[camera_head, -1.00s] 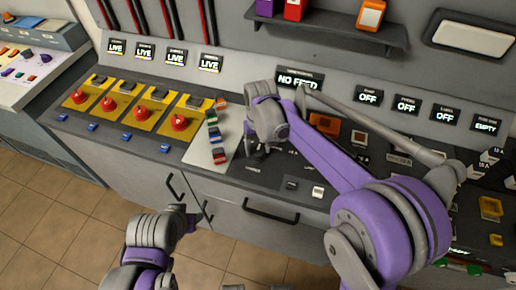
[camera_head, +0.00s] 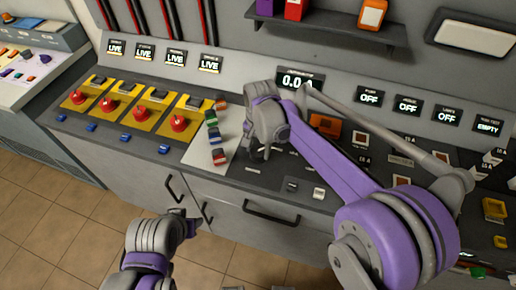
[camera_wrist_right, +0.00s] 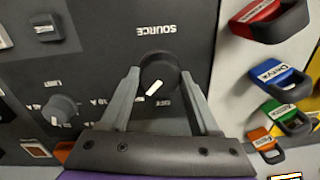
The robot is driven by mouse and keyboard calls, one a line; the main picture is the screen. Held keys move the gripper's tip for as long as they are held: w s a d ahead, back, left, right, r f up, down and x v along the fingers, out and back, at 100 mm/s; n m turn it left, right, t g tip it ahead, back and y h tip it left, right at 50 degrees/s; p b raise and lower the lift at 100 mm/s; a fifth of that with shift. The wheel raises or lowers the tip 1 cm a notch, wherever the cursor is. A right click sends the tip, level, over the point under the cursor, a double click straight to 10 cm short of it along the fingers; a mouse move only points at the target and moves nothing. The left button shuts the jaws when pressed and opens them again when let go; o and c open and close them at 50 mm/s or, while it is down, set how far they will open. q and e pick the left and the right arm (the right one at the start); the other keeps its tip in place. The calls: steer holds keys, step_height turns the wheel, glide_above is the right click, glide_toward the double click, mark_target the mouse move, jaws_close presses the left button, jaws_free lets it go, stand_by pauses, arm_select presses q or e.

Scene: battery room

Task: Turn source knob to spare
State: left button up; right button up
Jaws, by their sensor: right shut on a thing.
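The source knob (camera_wrist_right: 158,70) is a round black knob with a white pointer mark, seen in the right wrist view below the upside-down label SOURCE. The mark slants toward the lower left of the picture, beside the word OFF. My right gripper (camera_wrist_right: 158,82) is shut on the knob, one finger on each side. In the head view my right gripper (camera_head: 262,152) is over the dark panel and largely hides the knob. My left gripper (camera_head: 188,222) is low in front of the cabinet, away from the panel; its fingers are not clear.
A smaller grey knob (camera_wrist_right: 60,108) is beside the source knob. Several coloured tags (camera_wrist_right: 278,75) line the pale strip near my right gripper. Red emergency buttons (camera_head: 142,113) sit on yellow plates to the left. A display (camera_head: 300,80) above reads about 0.0.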

mark_target(259, 152)
stand_by(0.4)
steer(key=o, duration=1.4)
steer(key=shift+c, duration=0.2)
step_height(259, 152, up, 11)
steer(key=shift+d+p, duration=0.15)
steer(key=shift+p, duration=0.15)
steer(key=shift+f, duration=0.1)
